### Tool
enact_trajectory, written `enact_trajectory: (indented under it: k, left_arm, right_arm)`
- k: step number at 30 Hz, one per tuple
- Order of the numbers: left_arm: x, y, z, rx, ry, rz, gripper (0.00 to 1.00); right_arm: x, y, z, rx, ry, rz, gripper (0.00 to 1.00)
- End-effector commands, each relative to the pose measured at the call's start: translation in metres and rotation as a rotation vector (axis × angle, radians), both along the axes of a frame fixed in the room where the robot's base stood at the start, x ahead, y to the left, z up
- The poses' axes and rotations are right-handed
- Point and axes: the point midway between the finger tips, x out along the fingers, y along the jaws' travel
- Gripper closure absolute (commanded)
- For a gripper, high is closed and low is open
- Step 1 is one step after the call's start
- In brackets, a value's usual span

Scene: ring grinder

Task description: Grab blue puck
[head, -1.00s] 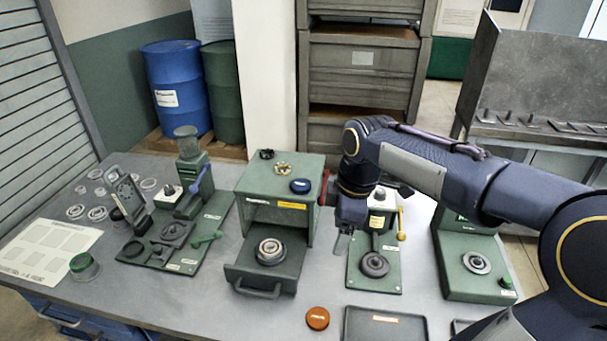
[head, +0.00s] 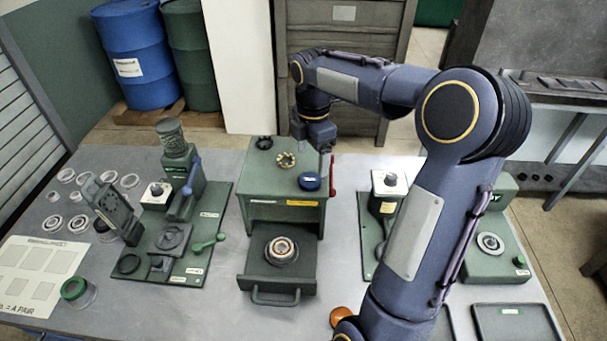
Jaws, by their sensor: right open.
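The blue puck (head: 309,182) lies flat on the top of the green box-shaped machine (head: 287,215), near its right front edge. My right gripper (head: 326,160) hangs pointing down above the right edge of that box, a little behind and to the right of the puck in the picture. It is open and empty. Its fingers are small here, and their exact height above the puck is hard to tell. My left gripper is not in view.
A black ring (head: 264,143) and a brass-coloured ring (head: 286,160) sit on the same box top. A red lever (head: 332,176) stands at its right side. Its open drawer (head: 277,262) holds a ring part. My right arm hides part of the right-hand station.

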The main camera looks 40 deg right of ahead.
Motion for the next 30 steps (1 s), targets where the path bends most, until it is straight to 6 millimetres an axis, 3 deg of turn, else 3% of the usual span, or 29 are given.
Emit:
enact_trajectory:
  k: [12, 21, 30]
  left_arm:
    - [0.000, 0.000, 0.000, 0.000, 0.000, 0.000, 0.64]
    - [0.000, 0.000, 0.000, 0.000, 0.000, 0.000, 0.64]
    - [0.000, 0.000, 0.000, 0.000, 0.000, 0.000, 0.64]
  right_arm:
    - [0.000, 0.006, -0.056, 0.001, 0.003, -0.001, 0.22]
    - [0.000, 0.006, -0.062, 0.000, -0.001, -0.001, 0.22]
    - [0.000, 0.006, -0.062, 0.001, -0.001, -0.001, 0.59]
